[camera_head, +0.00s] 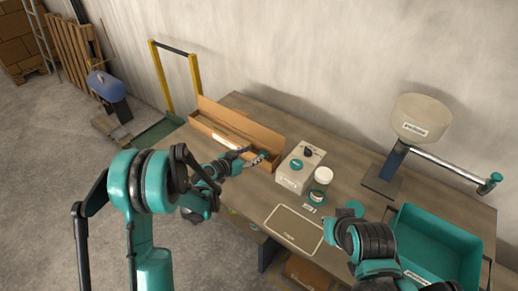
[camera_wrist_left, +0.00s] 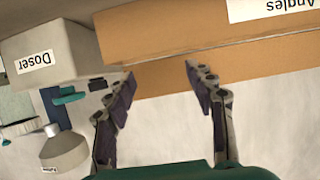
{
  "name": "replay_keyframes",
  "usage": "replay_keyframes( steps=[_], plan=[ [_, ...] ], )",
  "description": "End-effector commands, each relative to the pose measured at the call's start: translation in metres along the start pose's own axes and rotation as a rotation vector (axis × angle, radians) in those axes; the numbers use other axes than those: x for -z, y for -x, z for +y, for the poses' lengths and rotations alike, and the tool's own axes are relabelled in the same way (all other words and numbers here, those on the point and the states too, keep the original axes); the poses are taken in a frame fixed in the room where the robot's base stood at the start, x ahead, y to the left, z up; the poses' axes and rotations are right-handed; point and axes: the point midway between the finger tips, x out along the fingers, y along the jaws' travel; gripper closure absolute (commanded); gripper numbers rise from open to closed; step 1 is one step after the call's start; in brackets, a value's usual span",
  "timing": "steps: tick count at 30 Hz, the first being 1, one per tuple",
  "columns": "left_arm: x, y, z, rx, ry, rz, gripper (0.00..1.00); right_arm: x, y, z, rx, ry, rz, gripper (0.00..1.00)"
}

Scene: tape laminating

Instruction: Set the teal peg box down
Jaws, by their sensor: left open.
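A teal open-topped box (camera_head: 466,240) sits at the right end of the table, with a small white label at its front; the label is too small to read. My right arm (camera_head: 370,242) covers part of its left front, and that arm's fingers do not show. My left gripper (camera_head: 254,160) is open at the front right end of a long cardboard box (camera_head: 270,143), well left of the teal box. In the left wrist view its two fingers (camera_wrist_left: 160,75) stand apart with the cardboard wall (camera_wrist_left: 190,72) beyond them and nothing clearly held.
A pale box (camera_head: 297,170), labelled Doser in the left wrist view (camera_wrist_left: 60,52), stands right of the cardboard box beside a white round container (camera_head: 323,175). A hopper on a stand (camera_head: 420,118) is behind.

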Motion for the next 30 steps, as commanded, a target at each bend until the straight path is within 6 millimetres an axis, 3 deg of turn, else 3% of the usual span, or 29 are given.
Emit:
replay_keyframes(
  steps=[1, 6, 13, 17, 20, 24, 30],
  plan=[
    [0.002, 0.012, -0.001, 0.002, 0.000, 0.000, 0.46, 0.003, 0.004, 0.000, 0.000, 0.000, 0.000, 1.00],
    [0.001, 0.035, -0.001, 0.001, 0.001, 0.000, 0.46, 0.006, 0.008, 0.000, 0.000, 0.000, 0.000, 1.00],
    [0.001, 0.043, 0.000, 0.001, 0.000, 0.000, 0.46, 0.006, 0.009, 0.000, 0.000, 0.000, 0.000, 1.00],
    [0.011, 0.054, 0.003, 0.006, 0.017, -0.029, 0.46, 0.006, 0.009, 0.000, 0.000, 0.000, 0.000, 1.00],
    [0.025, 0.077, 0.011, 0.018, 0.049, -0.086, 0.46, 0.006, 0.009, 0.000, 0.000, 0.000, 0.000, 1.00],
    [0.042, 0.125, 0.026, 0.060, 0.116, -0.193, 0.46, 0.006, 0.009, 0.000, 0.000, 0.000, 0.000, 1.00],
    [0.044, 0.204, 0.052, 0.161, 0.212, -0.337, 0.46, 0.006, 0.009, 0.000, 0.000, 0.000, 0.000, 1.00]
  ],
)
